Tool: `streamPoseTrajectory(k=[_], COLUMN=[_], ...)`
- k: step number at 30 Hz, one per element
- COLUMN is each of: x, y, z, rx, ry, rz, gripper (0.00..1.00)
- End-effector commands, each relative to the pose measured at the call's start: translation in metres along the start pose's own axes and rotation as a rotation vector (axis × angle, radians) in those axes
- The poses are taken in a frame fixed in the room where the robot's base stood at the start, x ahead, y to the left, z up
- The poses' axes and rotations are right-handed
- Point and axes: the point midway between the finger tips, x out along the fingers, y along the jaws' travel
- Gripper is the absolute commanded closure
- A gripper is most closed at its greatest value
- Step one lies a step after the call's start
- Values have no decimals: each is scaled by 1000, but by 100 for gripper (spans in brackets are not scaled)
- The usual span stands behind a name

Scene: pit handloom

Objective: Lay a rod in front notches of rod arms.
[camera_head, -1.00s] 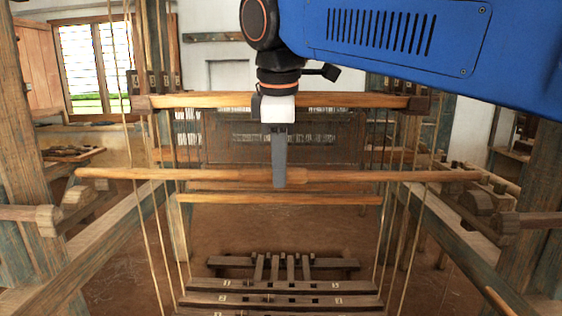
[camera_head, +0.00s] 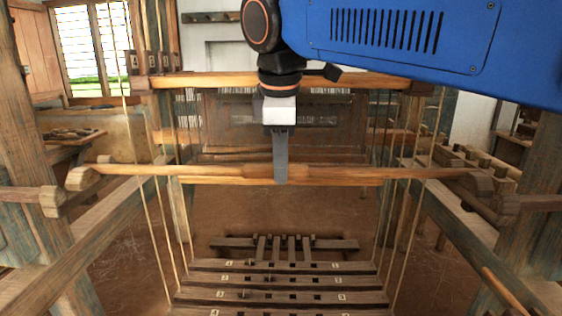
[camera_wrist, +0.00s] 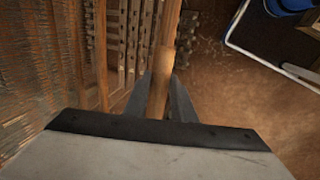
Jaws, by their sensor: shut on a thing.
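A long pale wooden rod (camera_head: 350,172) spans the loom nearly level in the head view. My gripper (camera_head: 280,178) is shut on it at its thicker middle. In the wrist view the rod (camera_wrist: 160,90) runs between the two fingers (camera_wrist: 160,98). The left rod arm (camera_head: 52,200) and right rod arm (camera_head: 507,206) reach inward from the side posts and have rounded end blocks. The rod's ends overlap these blocks in the picture, near their tops. I cannot tell whether the rod touches them or sits in the notches; the notches are not clear.
A loom crossbeam (camera_head: 340,80) stands behind my gripper, with heddles (camera_head: 225,108) beyond. Another bar (camera_head: 340,182) lies just behind the rod. Several cords (camera_head: 154,230) hang on both sides. Treadles (camera_head: 280,282) lie below. Wooden posts (camera_head: 540,190) flank the space.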

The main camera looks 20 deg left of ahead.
Motion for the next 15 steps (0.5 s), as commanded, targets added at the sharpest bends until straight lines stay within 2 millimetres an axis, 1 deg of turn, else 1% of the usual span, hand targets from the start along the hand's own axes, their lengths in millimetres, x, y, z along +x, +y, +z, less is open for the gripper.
streamPoseTrajectory(k=[7,8,9,10,11,15], x=[0,0,0,0,0,0], y=[0,0,0,0,0,0], z=[0,0,0,0,0,0], rx=[0,0,0,0,0,0], ry=[0,0,0,0,0,0], rz=[0,0,0,0,0,0], gripper=[100,75,65,58,55,55])
